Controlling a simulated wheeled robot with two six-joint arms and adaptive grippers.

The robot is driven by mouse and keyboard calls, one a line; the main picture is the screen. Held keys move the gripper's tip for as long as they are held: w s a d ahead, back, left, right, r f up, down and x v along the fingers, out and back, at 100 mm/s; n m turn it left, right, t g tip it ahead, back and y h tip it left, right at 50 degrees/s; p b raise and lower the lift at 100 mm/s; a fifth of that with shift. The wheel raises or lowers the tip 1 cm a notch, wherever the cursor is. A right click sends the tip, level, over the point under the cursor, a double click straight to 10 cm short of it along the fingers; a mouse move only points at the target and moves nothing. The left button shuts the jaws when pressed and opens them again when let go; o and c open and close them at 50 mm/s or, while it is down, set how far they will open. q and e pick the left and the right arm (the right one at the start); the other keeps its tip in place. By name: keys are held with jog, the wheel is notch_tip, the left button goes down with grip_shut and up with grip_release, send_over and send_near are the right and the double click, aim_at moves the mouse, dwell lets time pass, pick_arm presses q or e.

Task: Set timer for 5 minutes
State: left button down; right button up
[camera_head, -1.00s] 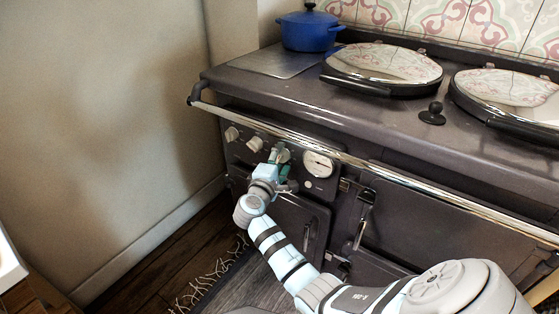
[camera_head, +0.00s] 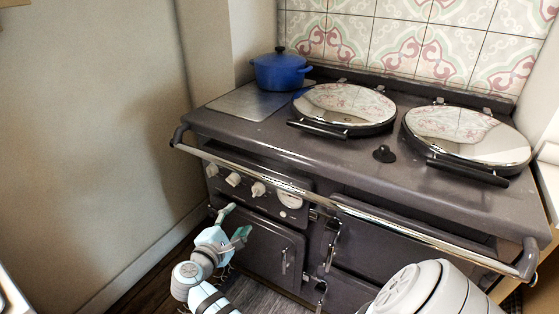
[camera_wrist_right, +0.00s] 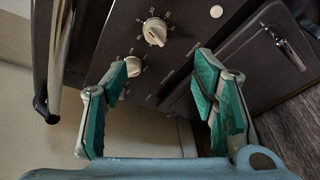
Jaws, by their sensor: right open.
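The dark range cooker's control panel carries white knobs in a row: a left knob (camera_head: 211,170), a middle knob (camera_head: 233,179) and a right knob (camera_head: 258,189). A round white gauge (camera_head: 290,199) sits right of them. I cannot tell which one is the timer. My right gripper (camera_head: 235,221) is open and empty, below and in front of the knobs, apart from them. In the right wrist view, a knob with printed markings (camera_wrist_right: 155,31) lies beyond the open fingers, and another knob (camera_wrist_right: 132,66) shows near the left finger. The markings are too small to read. My left gripper is out of view.
A chrome rail (camera_head: 340,208) runs across the cooker's front above the panel. Oven doors (camera_head: 272,250) lie below. A blue pot (camera_head: 280,72) and two lidded hotplates (camera_head: 345,107) are on top. A wall (camera_head: 90,130) stands close at the left.

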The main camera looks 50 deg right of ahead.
jog(key=s+a+f+m+g+y+p, duration=0.1)
jog(key=s+f+m+y, duration=0.5)
jog(key=s+f, duration=1.2)
jog(key=shift+a+f+m+g+y+p, duration=0.3)
jog(key=shift+m+g+y+p, duration=0.1)
jog(key=shift+g+y+p, duration=0.6)
jog(key=shift+s+f, duration=0.1)
jog(key=shift+c, duration=0.2)
